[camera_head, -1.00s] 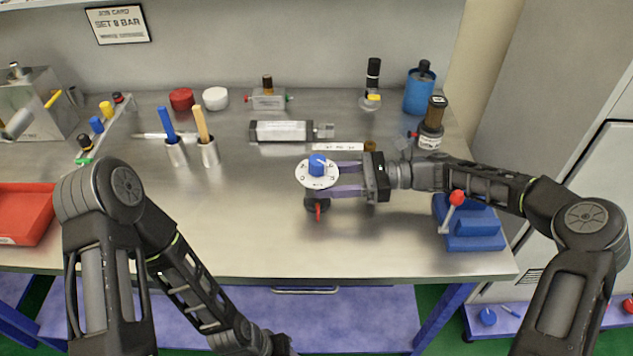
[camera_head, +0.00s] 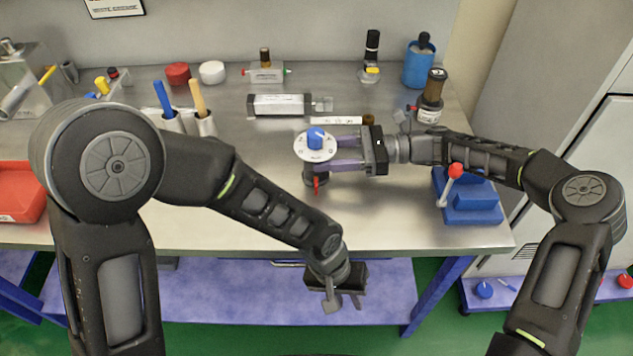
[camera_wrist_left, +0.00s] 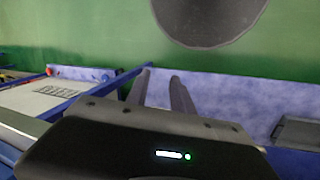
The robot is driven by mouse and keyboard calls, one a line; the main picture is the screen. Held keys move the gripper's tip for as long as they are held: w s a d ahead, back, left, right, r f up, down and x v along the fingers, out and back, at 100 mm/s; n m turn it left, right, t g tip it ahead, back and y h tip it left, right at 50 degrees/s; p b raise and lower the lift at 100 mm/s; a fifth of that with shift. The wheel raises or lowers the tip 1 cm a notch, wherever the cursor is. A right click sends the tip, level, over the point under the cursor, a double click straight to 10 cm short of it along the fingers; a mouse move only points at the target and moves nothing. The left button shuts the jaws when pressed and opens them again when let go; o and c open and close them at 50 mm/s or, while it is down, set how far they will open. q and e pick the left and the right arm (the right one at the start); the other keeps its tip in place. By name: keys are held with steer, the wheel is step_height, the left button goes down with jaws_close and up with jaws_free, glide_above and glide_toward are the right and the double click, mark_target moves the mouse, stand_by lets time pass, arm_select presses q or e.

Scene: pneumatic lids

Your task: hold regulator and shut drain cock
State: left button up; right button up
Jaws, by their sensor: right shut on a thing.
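The regulator (camera_head: 303,150) stands on the bench, with a white dial and a blue knob on top. The red drain cock (camera_head: 317,184) shows at its lower front. It points down in the picture, towards the bench's front edge. My right gripper (camera_head: 337,153) is shut on the regulator from the right, its fingers against the body under the dial. My left gripper (camera_head: 342,303) is in front of the bench edge, below and apart from the regulator, empty with its fingers apart. In the left wrist view its fingers (camera_wrist_left: 160,80) show with nothing between them.
A blue fixture with a red-knobbed lever (camera_head: 472,200) stands right of the regulator. A cylinder (camera_head: 280,104) and a pale labelled strip (camera_head: 335,120) lie behind it. A red tray (camera_head: 20,190) is at the left. The bench front before the regulator is clear.

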arm_select(q)
steer(key=d+r+m+t+y, duration=0.1)
steer(key=d+r, duration=0.2)
steer(key=r, duration=0.5)
step_height(320, 180, up, 16)
steer(key=n+t+y, duration=0.2)
steer(key=n+t, duration=0.2)
steer(key=t, duration=0.1)
glide_above(316, 185)
steer(key=s, duration=0.5)
steer(key=shift+w+d, duration=0.1)
steer(key=shift+w, duration=0.1)
steer(key=shift+f, duration=0.1)
steer(key=x, duration=1.2)
steer(key=shift+s+f, duration=0.15)
steer(key=shift+s, duration=0.1)
steer(key=shift+c, duration=0.5)
jaws_close()
